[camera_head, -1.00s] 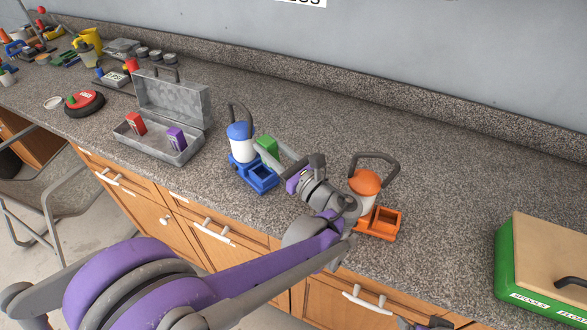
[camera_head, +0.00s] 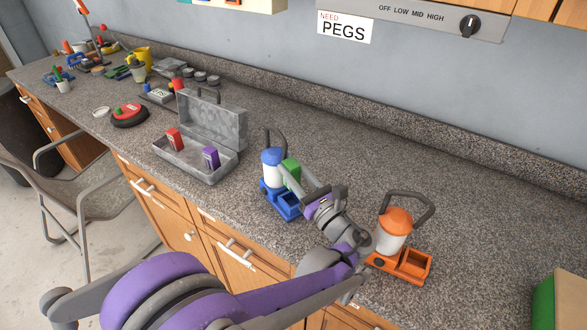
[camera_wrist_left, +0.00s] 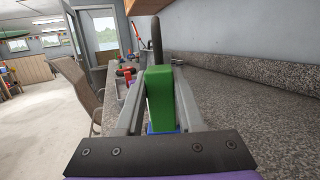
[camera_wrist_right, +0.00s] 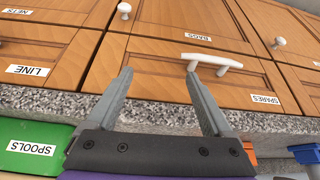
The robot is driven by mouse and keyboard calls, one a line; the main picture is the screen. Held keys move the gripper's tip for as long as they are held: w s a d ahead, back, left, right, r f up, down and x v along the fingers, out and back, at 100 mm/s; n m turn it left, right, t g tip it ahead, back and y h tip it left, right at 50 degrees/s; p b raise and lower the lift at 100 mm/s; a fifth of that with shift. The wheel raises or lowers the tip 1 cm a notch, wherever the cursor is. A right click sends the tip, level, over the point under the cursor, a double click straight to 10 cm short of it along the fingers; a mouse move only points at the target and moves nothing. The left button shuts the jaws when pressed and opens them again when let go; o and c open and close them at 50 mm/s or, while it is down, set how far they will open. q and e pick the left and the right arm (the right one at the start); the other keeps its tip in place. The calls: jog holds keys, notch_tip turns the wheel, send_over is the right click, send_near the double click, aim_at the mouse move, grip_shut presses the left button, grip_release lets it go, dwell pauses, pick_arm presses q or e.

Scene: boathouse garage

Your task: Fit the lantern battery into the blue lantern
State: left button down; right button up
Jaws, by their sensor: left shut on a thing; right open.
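The blue lantern (camera_head: 272,157) stands upright on the counter, with a white body, a dark handle and an open blue box-shaped socket (camera_head: 287,207) at its front right. My left gripper (camera_head: 296,177) is shut on a green battery (camera_head: 291,168). In the head view the battery is beside the lantern body, above or behind the socket; I cannot tell the gap. The left wrist view shows the green battery (camera_wrist_left: 159,97) upright between the fingers, with a bit of blue below it. My right gripper (camera_wrist_right: 155,100) is open and empty, facing the drawer fronts.
An orange lantern (camera_head: 394,228) with an open orange socket stands right of my left gripper. A grey metal case (camera_head: 213,120) with its lid up holds a red battery (camera_head: 174,138) and a purple battery (camera_head: 211,157). A green box (camera_head: 560,300) is at the right edge.

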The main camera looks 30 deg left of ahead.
pick_arm(q)
jog(key=shift+f+b, duration=1.45)
jog(key=shift+f, duration=0.65)
jog(key=shift+f+b, duration=1.5)
jog(key=shift+f, duration=0.25)
jog(key=shift+s+f, duration=0.1)
jog(key=shift+f, duration=0.05)
jog(key=shift+s+f+b, duration=0.1)
jog(key=shift+f+b, duration=0.15)
jog(key=shift+b, duration=0.1)
jog(key=shift+r, duration=0.1)
jog(key=shift+w+r+p, duration=0.25)
jog(key=shift+r+p, duration=0.9)
jog(key=shift+r, duration=0.2)
jog(key=shift+s+f+b, duration=0.1)
jog(key=shift+f+b, duration=0.9)
jog(key=shift+f, duration=0.15)
dwell(1.0)
